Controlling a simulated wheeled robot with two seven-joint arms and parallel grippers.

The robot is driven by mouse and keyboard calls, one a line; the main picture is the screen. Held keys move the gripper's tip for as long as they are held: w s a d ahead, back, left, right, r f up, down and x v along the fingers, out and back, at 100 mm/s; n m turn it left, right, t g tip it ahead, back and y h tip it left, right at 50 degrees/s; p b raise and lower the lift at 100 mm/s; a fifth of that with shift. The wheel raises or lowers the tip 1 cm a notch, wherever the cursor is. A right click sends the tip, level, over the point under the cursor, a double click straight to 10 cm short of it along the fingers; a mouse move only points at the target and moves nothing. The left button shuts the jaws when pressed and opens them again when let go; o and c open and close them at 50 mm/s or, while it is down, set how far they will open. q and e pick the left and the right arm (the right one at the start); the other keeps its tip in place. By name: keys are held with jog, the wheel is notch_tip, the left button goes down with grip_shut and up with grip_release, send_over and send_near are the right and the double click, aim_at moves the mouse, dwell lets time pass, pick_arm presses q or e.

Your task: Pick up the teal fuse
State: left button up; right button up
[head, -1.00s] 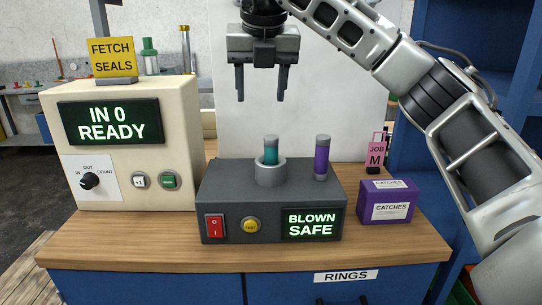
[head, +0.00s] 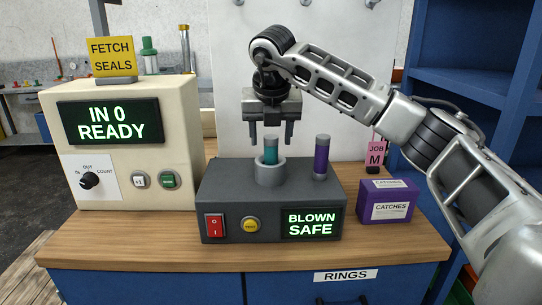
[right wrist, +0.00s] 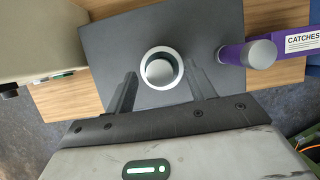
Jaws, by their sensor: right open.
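The teal fuse (head: 271,152) stands upright in the round grey socket (head: 270,173) on top of the dark grey tester box (head: 225,190). It has a grey cap, and its lower end is hidden in the socket. My right gripper (head: 271,143) is open above the tester, its fingers pointing down on either side of the fuse's top. In the right wrist view the fuse's round cap (right wrist: 160,72) shows inside the socket ring, just beyond the two spread fingers (right wrist: 158,92). My left gripper is not in view.
A purple fuse (head: 321,157) stands upright on the tester's right side, close to the right finger. A purple CATCHES box (head: 386,202) and a pink JOB M tag (head: 376,155) are to the right. A cream READY machine (head: 120,140) stands left. The tester's screen reads BLOWN SAFE.

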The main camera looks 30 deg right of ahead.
jog(key=shift+x, duration=1.25)
grip_shut()
